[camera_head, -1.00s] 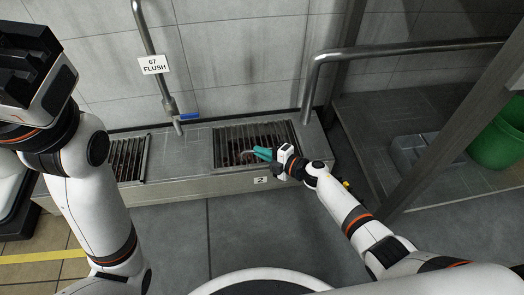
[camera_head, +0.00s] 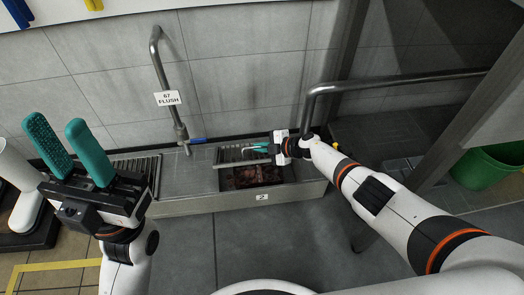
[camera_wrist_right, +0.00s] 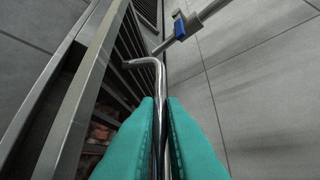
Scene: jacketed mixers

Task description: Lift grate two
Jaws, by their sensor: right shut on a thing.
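Grate two (camera_head: 232,156), a dark barred metal grate, stands raised toward the wall above its channel, behind the label "2" (camera_head: 262,197). The opening (camera_head: 250,178) in front shows reddish-brown debris. My right gripper (camera_head: 262,149), with teal fingers, is shut on a bent metal rod; in the right wrist view the rod (camera_wrist_right: 158,85) runs between the fingers and bends left to the grate bars (camera_wrist_right: 122,62). Whether its tip hooks under a bar is unclear. My left gripper (camera_head: 72,148) is open and empty at the left, fingers upward.
Another grate (camera_head: 135,170) lies flat at the left of the channel. A tap pipe (camera_head: 168,85) with a blue lever (camera_head: 197,140) and a "67 FLUSH" tag (camera_head: 168,98) stands between them. A handrail (camera_head: 400,79) crosses at right. A green bin (camera_head: 488,165) stands beyond it.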

